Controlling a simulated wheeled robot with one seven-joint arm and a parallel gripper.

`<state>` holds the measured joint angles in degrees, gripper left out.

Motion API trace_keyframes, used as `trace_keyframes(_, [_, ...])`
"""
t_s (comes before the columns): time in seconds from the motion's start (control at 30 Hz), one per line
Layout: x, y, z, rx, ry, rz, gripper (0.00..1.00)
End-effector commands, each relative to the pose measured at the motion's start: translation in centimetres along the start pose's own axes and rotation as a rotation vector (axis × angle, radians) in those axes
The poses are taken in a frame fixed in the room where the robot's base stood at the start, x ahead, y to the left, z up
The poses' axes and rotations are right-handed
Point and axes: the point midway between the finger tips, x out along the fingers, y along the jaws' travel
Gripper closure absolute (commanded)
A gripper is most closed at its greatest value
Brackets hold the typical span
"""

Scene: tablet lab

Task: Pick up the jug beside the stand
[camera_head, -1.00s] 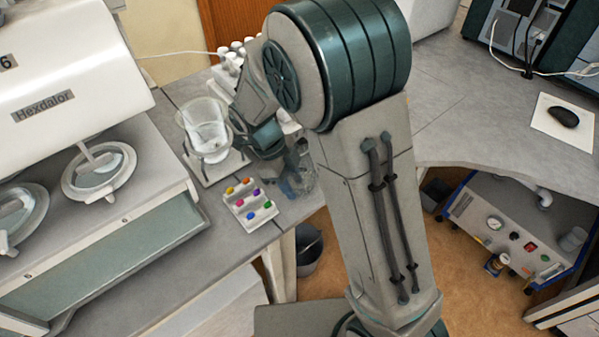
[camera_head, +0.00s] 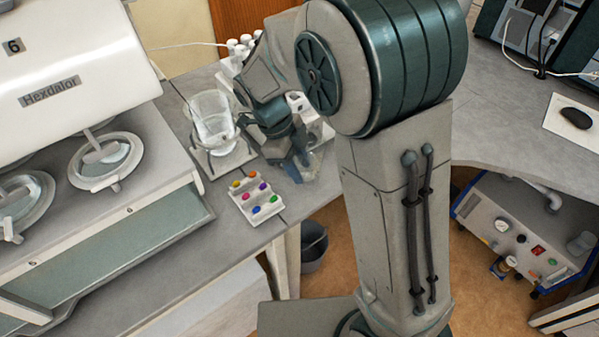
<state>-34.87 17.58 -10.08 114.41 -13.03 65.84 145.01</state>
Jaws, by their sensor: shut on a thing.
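A clear glass jug (camera_head: 308,170) is at the bench's right edge, to the right of the stand. It is see-through and partly hidden behind my gripper and arm. My gripper (camera_head: 299,150) is shut on the jug. I cannot tell whether the jug touches the bench. The stand (camera_head: 226,160) has a pale base and holds a large clear glass vessel (camera_head: 212,118), to the left of my gripper.
A white tray (camera_head: 240,200) with several coloured tablets lies in front of the stand. White bottles (camera_head: 240,46) stand behind. A white machine marked Hexdalor (camera_head: 80,70) fills the left. A dark bin (camera_head: 313,245) is on the floor below the bench edge.

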Motion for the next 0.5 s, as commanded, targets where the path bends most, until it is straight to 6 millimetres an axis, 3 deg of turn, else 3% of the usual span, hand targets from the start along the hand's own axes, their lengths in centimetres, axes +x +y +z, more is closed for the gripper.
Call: trace_keyframes(0.5, [-1.5, 3.9, -4.7, 0.001, -0.003, -0.002, 0.98])
